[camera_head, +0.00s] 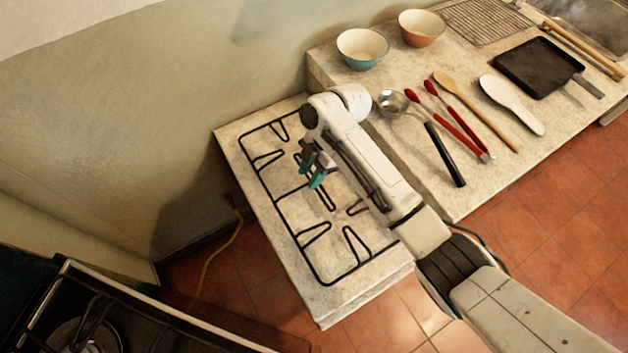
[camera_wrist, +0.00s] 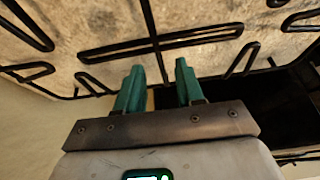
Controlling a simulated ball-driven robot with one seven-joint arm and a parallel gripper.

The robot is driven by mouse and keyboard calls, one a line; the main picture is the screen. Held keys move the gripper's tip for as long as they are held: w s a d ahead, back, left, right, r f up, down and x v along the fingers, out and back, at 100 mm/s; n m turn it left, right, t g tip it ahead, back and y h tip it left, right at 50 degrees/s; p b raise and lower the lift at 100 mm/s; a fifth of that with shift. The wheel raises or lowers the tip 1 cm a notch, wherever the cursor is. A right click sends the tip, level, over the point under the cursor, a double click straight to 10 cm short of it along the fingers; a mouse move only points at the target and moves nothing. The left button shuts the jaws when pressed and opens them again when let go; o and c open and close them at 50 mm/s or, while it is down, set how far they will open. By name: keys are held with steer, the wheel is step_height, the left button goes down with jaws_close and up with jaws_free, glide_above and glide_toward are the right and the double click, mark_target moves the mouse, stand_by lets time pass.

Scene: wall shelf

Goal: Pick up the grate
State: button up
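The grate (camera_head: 276,199) is a black wire frame with inward prongs, lying flat on the pale stone counter at the left. My arm covers part of its right side in the head view. My gripper (camera_head: 312,177) has teal fingers and hangs over the middle of the grate. In the wrist view the grate (camera_wrist: 155,42) crosses the upper part, and one bar runs down between the fingertips of my gripper (camera_wrist: 160,68). The fingers are apart, with a gap between them. I cannot tell how far they are above the bar.
To the right, a higher counter holds a teal bowl (camera_head: 362,48), an orange bowl (camera_head: 421,28), a ladle (camera_head: 393,103), red tongs (camera_head: 458,120), a wooden spoon (camera_head: 478,112), a white spatula (camera_head: 511,104) and a black pan (camera_head: 540,67). A wall stands behind; a stove (camera_head: 110,318) is lower left.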

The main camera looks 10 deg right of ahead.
mark_target(304, 185)
steer(key=shift+p+x, duration=0.3)
steer(key=shift+x, duration=2.3)
jaws_close()
steer(key=shift+r, duration=0.15)
